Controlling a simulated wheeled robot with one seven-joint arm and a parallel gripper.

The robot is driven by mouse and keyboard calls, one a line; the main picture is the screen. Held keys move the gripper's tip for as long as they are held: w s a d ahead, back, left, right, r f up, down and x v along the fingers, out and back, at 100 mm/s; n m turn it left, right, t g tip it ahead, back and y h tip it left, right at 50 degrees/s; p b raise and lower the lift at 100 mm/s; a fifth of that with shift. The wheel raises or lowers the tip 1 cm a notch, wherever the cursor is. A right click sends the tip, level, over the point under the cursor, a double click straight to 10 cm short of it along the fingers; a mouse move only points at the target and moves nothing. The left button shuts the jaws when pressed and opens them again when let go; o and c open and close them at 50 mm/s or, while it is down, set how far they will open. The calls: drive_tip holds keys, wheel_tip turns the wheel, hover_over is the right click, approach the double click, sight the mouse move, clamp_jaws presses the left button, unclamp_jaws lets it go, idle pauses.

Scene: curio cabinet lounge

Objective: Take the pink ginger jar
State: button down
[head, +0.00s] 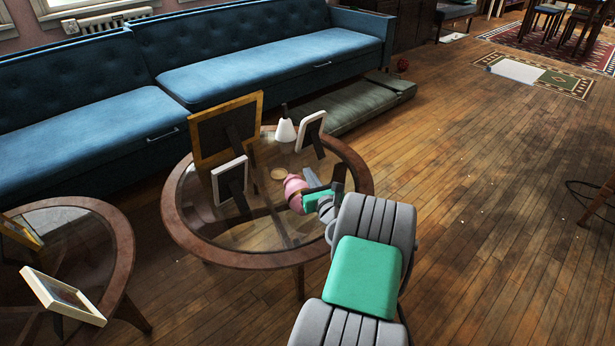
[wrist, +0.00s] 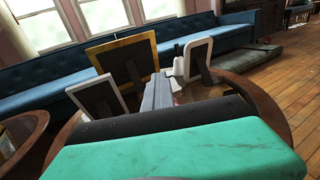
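The pink ginger jar (head: 293,190) is over the round glass-topped table (head: 180,215) in the head view, partly hidden by my gripper. It looks tilted or lying over; I cannot tell if it touches the glass. My gripper (head: 311,187) is right at the jar's right side, its grey fingers overlapping the jar in the picture. I cannot tell whether they are closed on it. In the wrist view my gripper (wrist: 160,92) shows as a grey block, and the jar is almost wholly hidden behind it.
On the table stand a gold frame (head: 200,138), two white frames (head: 229,184) (head: 310,131), a white cone-shaped vase (head: 285,130) and a small tan disc (head: 278,174). A second table (head: 125,245) is at left. A blue sofa (head: 270,60) is behind. The floor at right is open.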

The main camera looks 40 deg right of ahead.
drive_tip(key=s+a+r+p, duration=0.3)
drive_tip(key=s+r+p, duration=0.2)
drive_tip(key=s+r, duration=0.3)
drive_tip(key=s, duration=0.4)
drive_tip(key=shift+s+r+p, duration=0.15)
drive_tip(key=shift+r+p, duration=0.15)
drive_tip(key=shift+c, duration=2.2)
unclamp_jaws()
drive_tip(key=shift+d, duration=0.1)
